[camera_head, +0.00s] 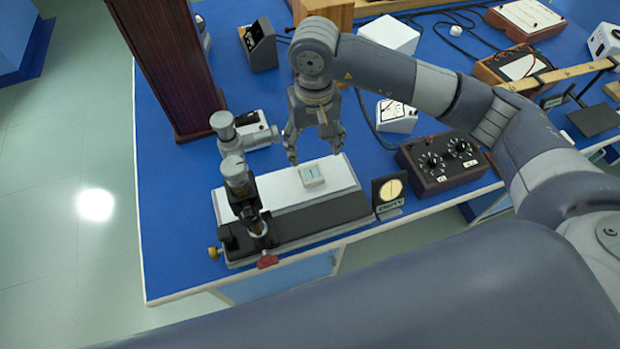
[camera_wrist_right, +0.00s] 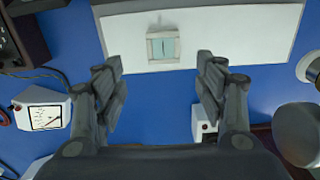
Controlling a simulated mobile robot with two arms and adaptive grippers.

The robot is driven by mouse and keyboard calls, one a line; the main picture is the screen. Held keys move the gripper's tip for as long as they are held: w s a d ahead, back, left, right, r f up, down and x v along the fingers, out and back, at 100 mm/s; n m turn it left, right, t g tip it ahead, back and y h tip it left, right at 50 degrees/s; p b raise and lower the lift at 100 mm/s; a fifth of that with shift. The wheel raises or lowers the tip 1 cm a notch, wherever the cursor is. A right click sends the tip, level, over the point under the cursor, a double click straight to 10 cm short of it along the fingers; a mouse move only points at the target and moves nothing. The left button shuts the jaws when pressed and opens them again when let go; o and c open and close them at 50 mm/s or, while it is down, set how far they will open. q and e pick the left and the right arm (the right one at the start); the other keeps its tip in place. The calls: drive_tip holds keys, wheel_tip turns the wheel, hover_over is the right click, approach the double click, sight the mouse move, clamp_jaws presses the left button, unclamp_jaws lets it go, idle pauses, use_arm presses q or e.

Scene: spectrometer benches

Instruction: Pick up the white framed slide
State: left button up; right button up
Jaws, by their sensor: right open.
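The white framed slide (camera_head: 312,176) lies on the white top of a long bench instrument (camera_head: 341,184) near the table's front edge. In the right wrist view the slide (camera_wrist_right: 163,46) is a small pale frame with a greenish window, on the white plate (camera_wrist_right: 245,27). My right gripper (camera_head: 316,158) points down just behind the slide in the head view. Its fingers (camera_wrist_right: 163,88) are open and empty, with the slide beyond the gap between the tips. The slide is not touched. My left gripper is out of view.
A microscope-like eyepiece (camera_head: 239,180) stands at the plate's left end. A round disc on a stand (camera_head: 389,193) is close on the right, beside a dark box with dials (camera_head: 444,161). A tall wooden column (camera_head: 165,60) stands back left. Blue table shows behind the plate.

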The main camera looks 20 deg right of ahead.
sight(311, 171)
drive_tip(key=shift+f, duration=1.15)
drive_tip(key=shift+a+f+p, duration=0.1)
drive_tip(key=shift+f+p, duration=0.5)
drive_tip(key=shift+f, duration=0.1)
drive_tip(key=f+p, duration=0.2)
drive_tip(key=f, duration=0.2)
drive_tip(key=shift+a+f, duration=0.15)
drive_tip(key=shift+a, duration=0.05)
drive_tip(key=shift+f, duration=0.25)
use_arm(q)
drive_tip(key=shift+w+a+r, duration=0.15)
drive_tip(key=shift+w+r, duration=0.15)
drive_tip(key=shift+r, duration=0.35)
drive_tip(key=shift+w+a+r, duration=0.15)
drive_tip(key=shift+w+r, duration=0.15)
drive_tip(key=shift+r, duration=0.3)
use_arm(e)
drive_tip(key=c, duration=1.1)
